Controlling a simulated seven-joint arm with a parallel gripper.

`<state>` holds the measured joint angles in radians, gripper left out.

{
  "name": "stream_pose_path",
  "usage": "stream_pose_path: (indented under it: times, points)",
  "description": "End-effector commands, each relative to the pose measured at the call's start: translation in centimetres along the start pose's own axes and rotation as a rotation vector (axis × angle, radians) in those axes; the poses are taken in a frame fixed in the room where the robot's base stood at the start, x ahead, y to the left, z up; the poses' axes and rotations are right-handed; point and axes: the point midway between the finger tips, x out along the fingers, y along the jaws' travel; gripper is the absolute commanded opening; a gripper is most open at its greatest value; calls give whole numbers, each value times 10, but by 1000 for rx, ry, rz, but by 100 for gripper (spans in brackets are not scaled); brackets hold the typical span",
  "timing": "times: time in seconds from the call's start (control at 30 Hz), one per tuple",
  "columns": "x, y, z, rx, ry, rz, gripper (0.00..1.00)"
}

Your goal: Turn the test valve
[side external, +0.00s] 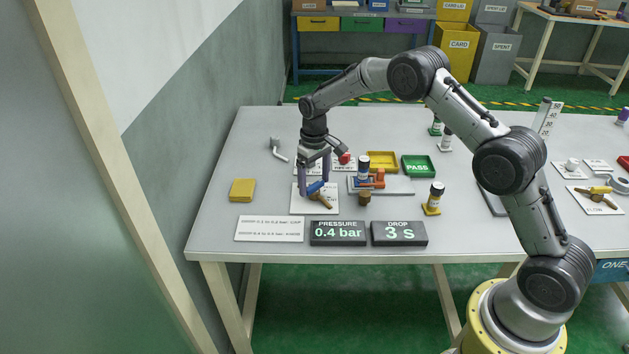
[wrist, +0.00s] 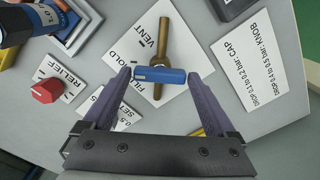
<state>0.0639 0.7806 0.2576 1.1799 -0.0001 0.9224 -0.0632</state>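The test valve has a brass body (wrist: 159,38) and a blue lever (wrist: 160,75), on a white plate (wrist: 185,35) marked VENT, HOLD and FILL. In the wrist view the lever lies crosswise to the brass pipe. In the side view the lever (side external: 315,187) and plate (side external: 299,205) are under my gripper (side external: 315,186). My gripper (wrist: 160,74) is open wide, with one fingertip near each end of the lever. I cannot tell whether either fingertip touches it. The pressure display (side external: 338,232) reads 0.4 bar; the drop display (side external: 399,233) reads 3 s.
A red knob (wrist: 47,90) marked RELIEF stands near the valve plate. A rig with a blue-banded column (side external: 363,170) and a small brown part (side external: 364,199) are to the right. A yellow block (side external: 242,190) lies left. A printed card (side external: 269,229) lies in front.

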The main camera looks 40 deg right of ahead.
Motion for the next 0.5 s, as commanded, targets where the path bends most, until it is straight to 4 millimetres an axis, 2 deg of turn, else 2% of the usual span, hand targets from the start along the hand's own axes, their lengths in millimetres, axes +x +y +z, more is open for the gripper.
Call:
stream_pose_path:
  times: [0.3, 0.5]
  points:
    - [-1, 0, 0, -1, 0, 0, 100]
    - [-24, 0, -1, -1, 4, 0, 100]
